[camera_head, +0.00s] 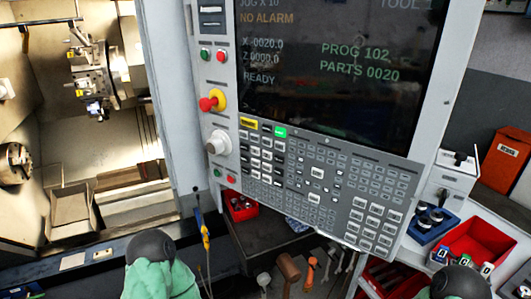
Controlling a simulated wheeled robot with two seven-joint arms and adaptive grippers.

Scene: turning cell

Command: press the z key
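The machine's control panel (229,130) fills the middle of the head view, tilted. Its keypad (330,180) of grey, white and dark keys lies below the screen. The key labels are too small to read, so I cannot tell which is the z key. A yellow key and a lit green key sit at the keypad's top left. The screen (330,70) reads JOG X 10, NO ALARM, X -0020.0, Z 0000.0, READY, PROG 102 and PARTS 0020. Neither gripper shows; only dark, rounded and green-covered parts of my arms appear at the bottom left and bottom right, apart from the panel.
A red emergency stop (209,103) on yellow and a round knob (218,143) stick out left of the keypad. The open lathe interior (120,140) is at left. Below are hung tools, including a mallet (288,268), and a red bin (478,244). The keypad's front is unobstructed.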

